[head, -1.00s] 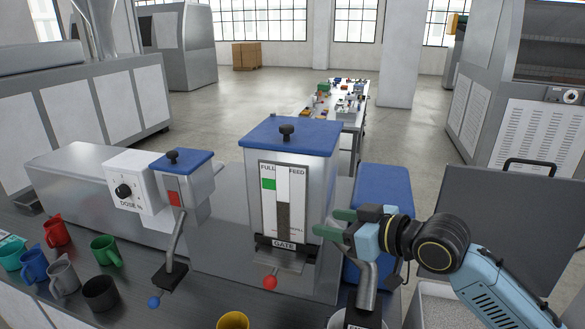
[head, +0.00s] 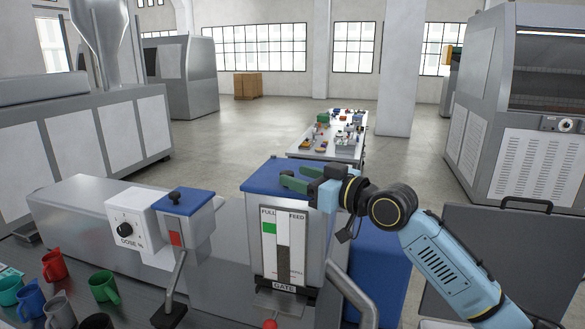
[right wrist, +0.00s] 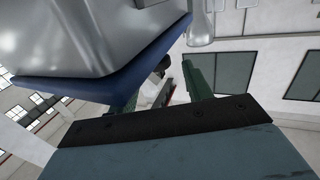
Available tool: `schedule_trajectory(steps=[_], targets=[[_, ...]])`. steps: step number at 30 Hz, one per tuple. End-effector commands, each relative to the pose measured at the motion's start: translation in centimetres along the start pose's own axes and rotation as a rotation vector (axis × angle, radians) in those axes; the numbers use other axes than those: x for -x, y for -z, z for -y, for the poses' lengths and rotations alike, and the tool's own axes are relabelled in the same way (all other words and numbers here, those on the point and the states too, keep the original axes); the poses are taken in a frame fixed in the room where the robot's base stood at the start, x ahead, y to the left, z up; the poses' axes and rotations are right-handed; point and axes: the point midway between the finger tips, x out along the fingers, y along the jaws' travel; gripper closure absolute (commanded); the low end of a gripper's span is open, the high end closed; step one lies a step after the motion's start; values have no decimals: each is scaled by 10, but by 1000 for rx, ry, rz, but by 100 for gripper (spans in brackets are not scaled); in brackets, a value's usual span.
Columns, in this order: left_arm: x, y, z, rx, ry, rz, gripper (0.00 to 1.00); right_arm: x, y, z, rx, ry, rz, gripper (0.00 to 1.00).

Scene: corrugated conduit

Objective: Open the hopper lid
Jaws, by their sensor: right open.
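The hopper (head: 257,240) is a grey metal box with a FULL/FEED gauge on its front. Its blue lid (head: 262,177) lies flat and shut on top. My right gripper (head: 292,176) has its green fingers open at the lid's top, toward its right side, and covers the place of the lid's black knob. In the right wrist view the blue lid (right wrist: 85,82) appears upside down. A dark knob (right wrist: 162,66) shows partly between the open fingers there; I cannot tell whether they touch it. My left gripper is out of view.
A smaller dosing box (head: 184,228) with its own blue lid and knob stands to the left, beside the DOSE dial (head: 125,228). Several mugs stand at the lower left. A blue box (head: 380,265) and a grey panel with a handle (head: 500,245) are at the right.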

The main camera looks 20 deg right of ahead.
Motion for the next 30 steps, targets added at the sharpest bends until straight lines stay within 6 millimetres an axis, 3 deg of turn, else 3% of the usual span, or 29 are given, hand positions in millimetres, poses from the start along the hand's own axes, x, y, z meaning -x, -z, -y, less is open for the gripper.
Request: schedule_trajectory(steps=[6,17,28,30], targets=[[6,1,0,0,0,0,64,-22,1,0,-1,0,0,50],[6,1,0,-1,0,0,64,-25,-1,0,0,0,0,52],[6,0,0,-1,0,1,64,-25,-1,0,0,0,0,100],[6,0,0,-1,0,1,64,-25,-1,0,0,0,0,100]])
